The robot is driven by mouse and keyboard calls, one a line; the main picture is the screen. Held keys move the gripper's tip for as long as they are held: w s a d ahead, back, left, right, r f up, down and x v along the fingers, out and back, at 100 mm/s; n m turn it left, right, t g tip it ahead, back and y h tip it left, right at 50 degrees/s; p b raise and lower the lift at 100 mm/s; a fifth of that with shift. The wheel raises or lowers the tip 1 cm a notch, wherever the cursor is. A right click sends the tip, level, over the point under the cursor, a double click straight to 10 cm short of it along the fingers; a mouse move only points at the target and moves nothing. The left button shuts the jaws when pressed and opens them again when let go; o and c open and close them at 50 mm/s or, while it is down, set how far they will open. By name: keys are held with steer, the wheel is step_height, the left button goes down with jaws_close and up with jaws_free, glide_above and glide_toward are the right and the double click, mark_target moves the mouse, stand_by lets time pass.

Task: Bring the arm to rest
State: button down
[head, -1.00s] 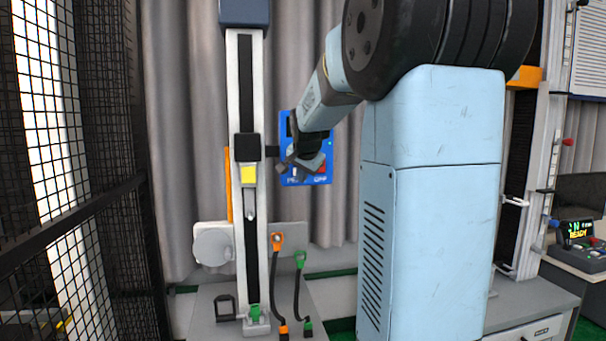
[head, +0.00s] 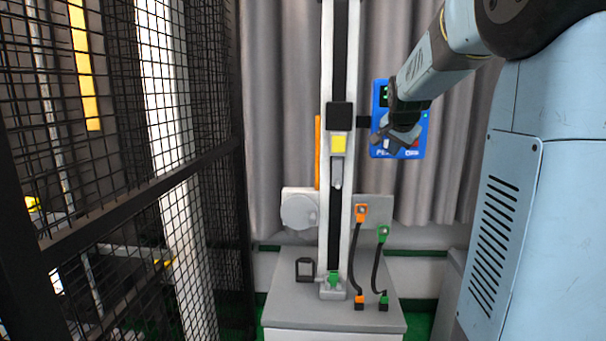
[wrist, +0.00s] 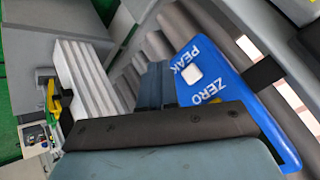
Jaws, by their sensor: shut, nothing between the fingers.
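My arm reaches from the upper right of the head view. My gripper (head: 390,135) is at its end, in front of the blue meter box (head: 415,151) beside the tower's white column (head: 326,190). The fingers are shut with nothing held, and part of the box is hidden behind them. In the wrist view the blue box (wrist: 253,107) shows the words ZERO and PEAK next to a pale button. I cannot tell whether the gripper touches the box.
A black mesh fence (head: 120,180) stands close on the left. The tower stands on a grey bench (head: 285,312), with an orange plug cable (head: 359,255) and a green one (head: 381,262). A grey curtain (head: 280,120) hangs behind.

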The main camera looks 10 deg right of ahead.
steer(key=s+a+f+n+g+y, duration=0.1)
steer(key=s+a+f+n, duration=0.2)
steer(key=s+a, duration=0.3)
steer(key=s+a+f+n+y, duration=0.1)
steer(key=s+a+f+n, duration=0.2)
steer(key=s, duration=1.2)
steer(key=s+a+f+n+g+y, duration=0.1)
steer(key=s+a+f+n, duration=0.2)
steer(key=s+a, duration=0.6)
steer(key=s+n, duration=0.2)
steer(key=shift+s+a+f+n+g, duration=0.2)
steer(key=shift+n+g, duration=0.1)
steer(key=shift+n, duration=0.1)
steer(key=c, duration=1.8)
jaws_free()
steer(key=shift+w, duration=0.1)
